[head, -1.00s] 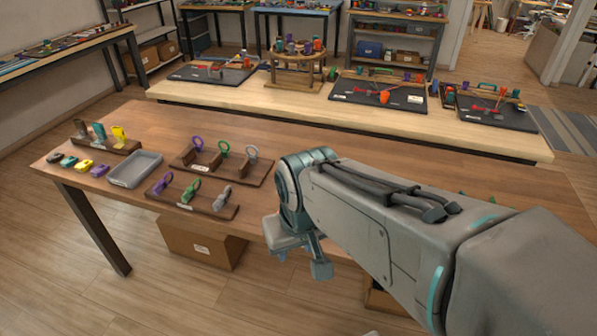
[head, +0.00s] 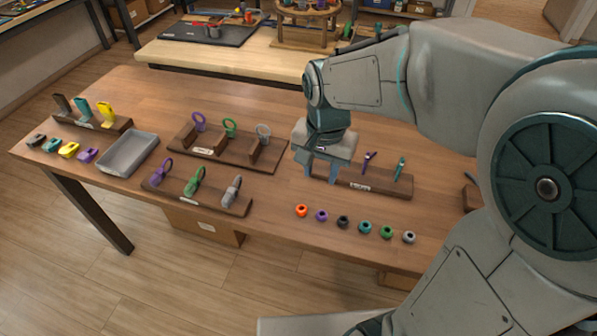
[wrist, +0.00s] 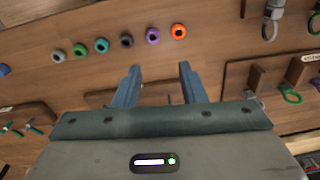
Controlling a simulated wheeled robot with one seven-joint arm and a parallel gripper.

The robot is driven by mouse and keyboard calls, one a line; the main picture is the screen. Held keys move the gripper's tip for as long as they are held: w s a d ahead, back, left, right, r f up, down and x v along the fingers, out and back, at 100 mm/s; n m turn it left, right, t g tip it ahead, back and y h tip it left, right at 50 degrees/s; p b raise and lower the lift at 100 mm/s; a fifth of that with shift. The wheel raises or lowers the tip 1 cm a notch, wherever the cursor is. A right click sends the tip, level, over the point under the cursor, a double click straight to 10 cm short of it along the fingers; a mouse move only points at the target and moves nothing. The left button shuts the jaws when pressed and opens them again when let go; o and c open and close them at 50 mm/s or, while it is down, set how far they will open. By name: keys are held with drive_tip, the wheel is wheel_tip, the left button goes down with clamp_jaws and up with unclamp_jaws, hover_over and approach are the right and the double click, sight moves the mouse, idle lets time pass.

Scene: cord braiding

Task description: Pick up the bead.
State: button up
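Several ring-shaped beads lie in a row on the wooden table (head: 262,214): orange (head: 301,210), purple (head: 321,215), black (head: 343,222), teal (head: 365,227), green (head: 386,231) and grey (head: 408,237). The wrist view shows the same row, with orange (wrist: 179,32), purple (wrist: 152,35), black (wrist: 126,41), teal (wrist: 102,46), green (wrist: 80,50) and grey (wrist: 57,55). My gripper (head: 320,175) is above the table, behind the orange end of the row. In the wrist view its two fingers (wrist: 160,69) stand apart with nothing between them. It touches no bead.
A wooden rack (head: 375,184) with small upright tools stands behind the beads, partly hidden by my gripper. Left are racks with ring-handled pieces (head: 210,150) (head: 215,200), a grey tray (head: 128,154) and coloured clips (head: 69,149). The table's front strip before the beads is clear.

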drive_tip(key=w+a+f+m, duration=0.2)
drive_tip(key=w+a, duration=0.1)
drive_tip(key=a, duration=0.1)
hover_over(302, 205)
drive_tip(key=s, duration=0.1)
drive_tip(key=shift+g, duration=0.4)
drive_tip(key=f, duration=0.8)
drive_tip(key=shift+a+f+b, duration=0.3)
drive_tip(key=shift+a+f, duration=0.1)
drive_tip(key=shift+w+d+f, duration=0.1)
drive_tip(key=shift+d+f, duration=0.05)
drive_tip(key=shift+f, duration=1.2)
drive_tip(key=shift+d+f, duration=0.15)
drive_tip(key=shift+f, duration=1.2)
drive_tip(key=c, duration=0.7)
